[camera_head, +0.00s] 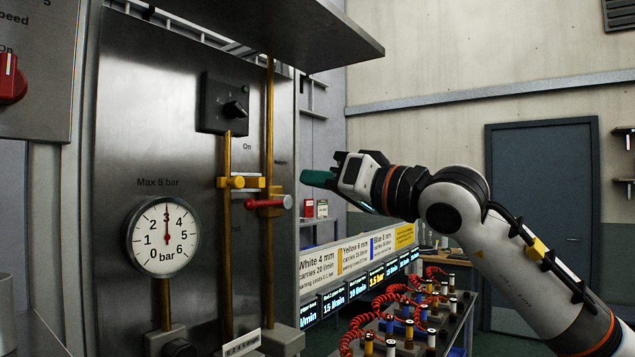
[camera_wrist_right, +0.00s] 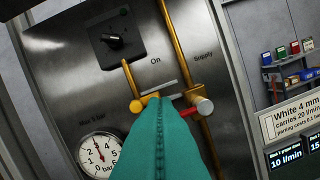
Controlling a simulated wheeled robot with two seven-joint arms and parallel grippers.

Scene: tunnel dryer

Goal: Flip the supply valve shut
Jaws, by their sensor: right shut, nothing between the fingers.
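The supply valve (camera_head: 268,203) has a red handle and a round grey end, and sits on the right-hand brass pipe of the steel panel. In the right wrist view its red handle (camera_wrist_right: 188,113) lies across the pipe near the word "Supply", partly hidden by my fingers. My right gripper (camera_head: 318,179) has teal fingers that are shut and empty. It is to the right of the valve, pointing left toward the panel, and looks apart from it. The shut fingers fill the lower middle of the right wrist view (camera_wrist_right: 158,105). My left gripper is not in view.
A yellow valve (camera_head: 238,182) sits on the pipe just left. A black knob switch (camera_head: 235,108) is above and a pressure gauge (camera_head: 166,237) reads about 3 bar. A metal hood (camera_head: 290,30) overhangs the panel. A rack with red coiled hoses (camera_head: 410,320) stands below right.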

